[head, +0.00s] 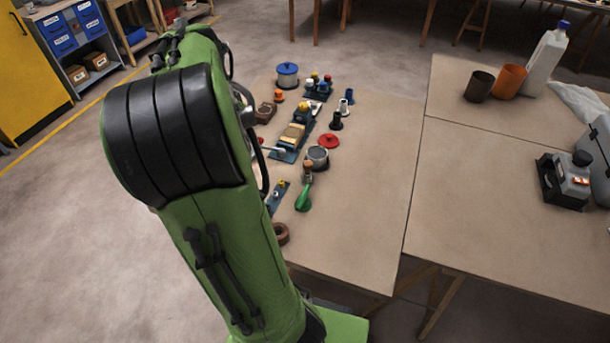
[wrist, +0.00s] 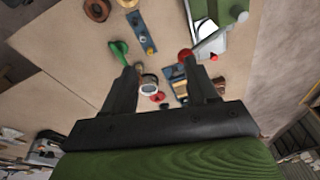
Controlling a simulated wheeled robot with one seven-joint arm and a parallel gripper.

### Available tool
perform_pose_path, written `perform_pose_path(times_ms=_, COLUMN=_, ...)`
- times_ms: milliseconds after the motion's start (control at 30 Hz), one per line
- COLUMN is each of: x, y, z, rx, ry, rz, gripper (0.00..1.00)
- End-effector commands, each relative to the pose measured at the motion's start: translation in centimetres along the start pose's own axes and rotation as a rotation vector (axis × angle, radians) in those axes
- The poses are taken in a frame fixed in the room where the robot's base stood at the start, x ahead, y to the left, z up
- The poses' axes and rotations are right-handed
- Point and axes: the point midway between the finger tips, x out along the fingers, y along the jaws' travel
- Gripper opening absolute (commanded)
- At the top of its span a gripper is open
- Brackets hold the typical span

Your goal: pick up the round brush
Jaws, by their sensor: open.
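A green-handled piece (head: 303,197) with a brownish end lies on the table in the head view, just in front of a grey pot (head: 317,156). It may be the round brush, but it is too small to be sure. In the wrist view the green piece (wrist: 120,48) lies beside the left fingertip and is partly hidden by that finger. My gripper (wrist: 163,70) is open over the table, with nothing seen held between its fingers. My arm hides the gripper in the head view.
A red lid (head: 329,141), a blue-lidded pot (head: 287,75) and a brown ring (head: 281,234) crowd the table's left side, among several small parts. The table top (head: 375,190) is clear to their right. Two cups and a white bottle (head: 547,58) stand at the far right.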

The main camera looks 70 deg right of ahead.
Motion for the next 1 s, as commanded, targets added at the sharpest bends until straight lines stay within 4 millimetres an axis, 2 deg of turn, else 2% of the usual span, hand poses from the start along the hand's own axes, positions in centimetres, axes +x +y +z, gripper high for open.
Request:
perform_pose_path(times_ms=33, x=2.4, y=0.8, z=-2.9, rx=0.131, ry=0.041, rz=0.062, gripper=0.58)
perform_pose_path(times_ms=100, x=4.3, y=2.1, z=-6.6, rx=0.311, ry=0.108, rz=0.136, gripper=0.58)
perform_pose_path(times_ms=200, x=5.9, y=3.9, z=-10.2, rx=0.487, ry=0.191, rz=0.208, gripper=0.58)
perform_pose_path(times_ms=267, x=6.2, y=4.5, z=-11.3, rx=0.541, ry=0.219, rz=0.229, gripper=0.58)
perform_pose_path(times_ms=367, x=7.0, y=5.0, z=-11.9, rx=0.571, ry=0.235, rz=0.240, gripper=0.58)
perform_pose_path(times_ms=700, x=14.8, y=7.3, z=-12.9, rx=0.567, ry=0.231, rz=0.241, gripper=0.58)
perform_pose_path(times_ms=867, x=16.5, y=7.7, z=-13.2, rx=0.564, ry=0.231, rz=0.238, gripper=0.58)
perform_pose_path(times_ms=1000, x=19.0, y=8.7, z=-13.5, rx=0.565, ry=0.230, rz=0.240, gripper=0.58)
